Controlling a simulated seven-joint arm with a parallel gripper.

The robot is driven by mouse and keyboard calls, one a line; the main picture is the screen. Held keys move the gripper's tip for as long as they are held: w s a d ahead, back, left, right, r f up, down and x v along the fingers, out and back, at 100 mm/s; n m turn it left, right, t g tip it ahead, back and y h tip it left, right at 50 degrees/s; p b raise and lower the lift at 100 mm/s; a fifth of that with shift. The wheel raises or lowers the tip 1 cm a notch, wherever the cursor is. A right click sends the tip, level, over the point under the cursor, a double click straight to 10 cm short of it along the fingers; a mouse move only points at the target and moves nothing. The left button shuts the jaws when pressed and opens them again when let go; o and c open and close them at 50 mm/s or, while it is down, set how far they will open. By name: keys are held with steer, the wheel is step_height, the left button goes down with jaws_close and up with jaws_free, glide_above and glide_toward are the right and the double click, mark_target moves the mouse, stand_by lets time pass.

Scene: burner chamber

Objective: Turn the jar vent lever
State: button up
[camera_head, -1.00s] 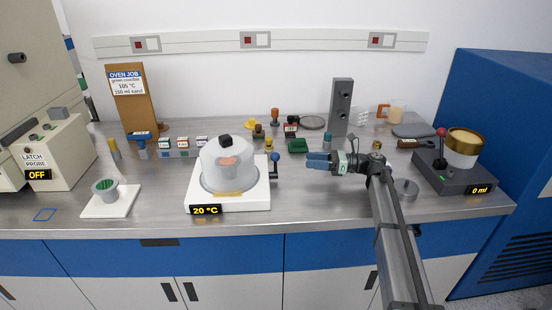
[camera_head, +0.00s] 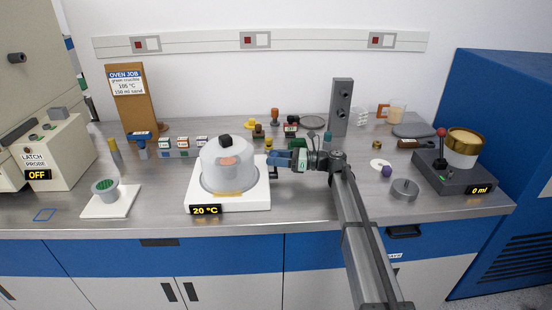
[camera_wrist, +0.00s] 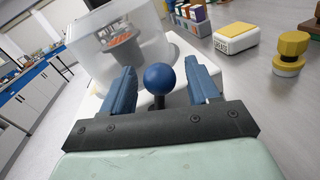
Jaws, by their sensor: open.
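The glass bell jar (camera_head: 229,172) stands on a white base (camera_head: 228,202) whose display reads 20 °C. Its vent lever has a blue ball knob (camera_wrist: 160,78) on a dark stem. In the wrist view the knob is between the two blue fingers of my gripper (camera_wrist: 162,84), with a gap to each finger. In the head view my gripper (camera_head: 281,158) is at the right side of the jar base and hides the knob. Part of the dark lever stem (camera_head: 274,173) shows below the fingers. An orange item (camera_wrist: 121,39) shows inside the jar.
A white crucible pad (camera_head: 112,206) lies at left, and a dark dosing unit (camera_head: 455,176) at right.

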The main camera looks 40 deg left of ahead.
steer(key=shift+c, duration=0.4)
jaws_close()
stand_by(0.4)
